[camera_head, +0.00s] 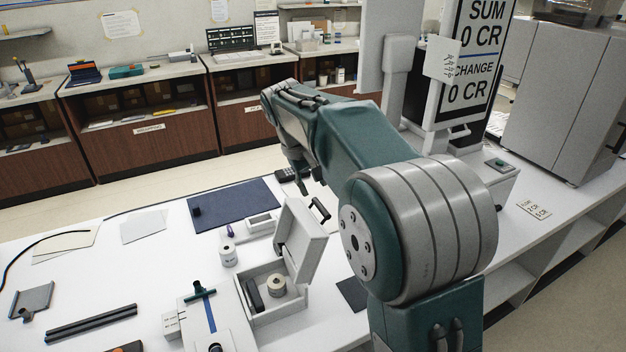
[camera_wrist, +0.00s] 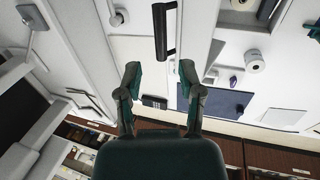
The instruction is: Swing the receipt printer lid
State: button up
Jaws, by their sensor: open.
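The receipt printer (camera_head: 268,313) is a white box on the counter with its lid (camera_head: 303,237) standing raised. A paper roll (camera_head: 277,286) shows inside it. A black bar handle (camera_head: 320,210) sits at the lid's upper edge; it also shows in the wrist view (camera_wrist: 165,32). My gripper (camera_wrist: 160,78) is open and empty, its two green-tipped fingers apart. In the wrist view the handle lies beyond the fingertips, lined up with the gap and apart from them. In the head view my gripper (camera_head: 301,178) is partly hidden by my arm, near the handle.
A dark blue mat (camera_head: 235,203) lies behind the printer. A loose paper roll (camera_head: 229,256) stands left of it, and a device with a blue strip (camera_head: 209,315) is at its left front. The till display (camera_head: 468,75) stands at the back right.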

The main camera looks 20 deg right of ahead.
aim_at(320, 206)
jog(key=x, duration=0.7)
jog(key=shift+f, duration=0.3)
grip_shut()
